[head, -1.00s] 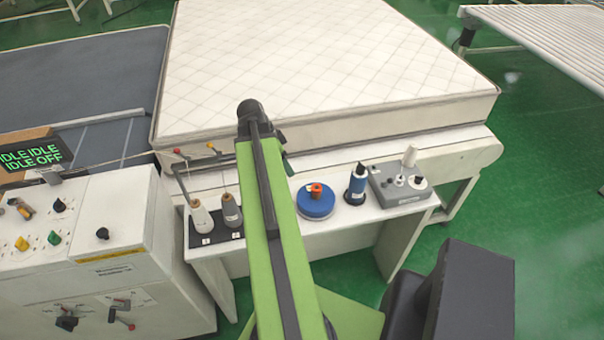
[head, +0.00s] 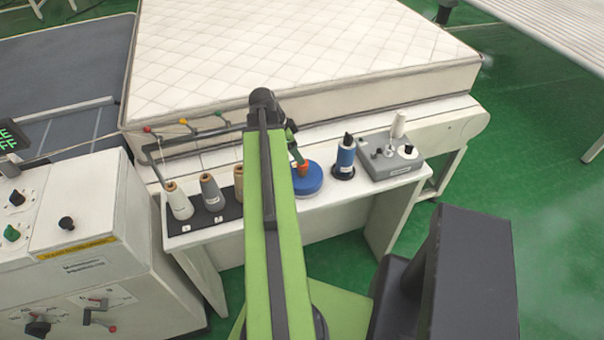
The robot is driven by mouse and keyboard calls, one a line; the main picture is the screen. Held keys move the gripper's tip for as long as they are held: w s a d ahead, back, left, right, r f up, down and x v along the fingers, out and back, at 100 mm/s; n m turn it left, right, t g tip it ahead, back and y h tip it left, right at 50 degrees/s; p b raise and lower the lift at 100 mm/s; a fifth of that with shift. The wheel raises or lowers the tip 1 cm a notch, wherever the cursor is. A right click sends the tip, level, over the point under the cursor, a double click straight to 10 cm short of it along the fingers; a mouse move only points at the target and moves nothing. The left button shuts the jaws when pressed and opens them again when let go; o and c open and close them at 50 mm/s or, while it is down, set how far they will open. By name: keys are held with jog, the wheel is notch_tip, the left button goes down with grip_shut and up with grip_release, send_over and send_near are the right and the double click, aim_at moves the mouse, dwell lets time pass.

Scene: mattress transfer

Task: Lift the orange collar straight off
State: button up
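The orange collar (head: 303,171) sits on top of the round blue base (head: 309,187) on the white table. My gripper (head: 301,162) points down at the collar from the upper left, its tip at or just above the collar's top. The tip overlaps the collar in this view, so contact cannot be made out. The fingers are too small to tell whether they are open or shut. My green arm hides the table just left of the blue base.
A blue spool (head: 345,158) with a black top stands close right of the blue base. A grey winder box (head: 391,155) is further right. Thread cones (head: 212,192) stand on a black tray at left. The quilted mattress (head: 290,50) lies behind.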

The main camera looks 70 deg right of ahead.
jog(key=shift+s+f, duration=0.1)
jog(key=shift+f, duration=0.1)
jog(key=b+x, duration=0.5)
jog(key=shift+f, duration=0.3)
jog(key=shift+r, duration=0.2)
grip_shut()
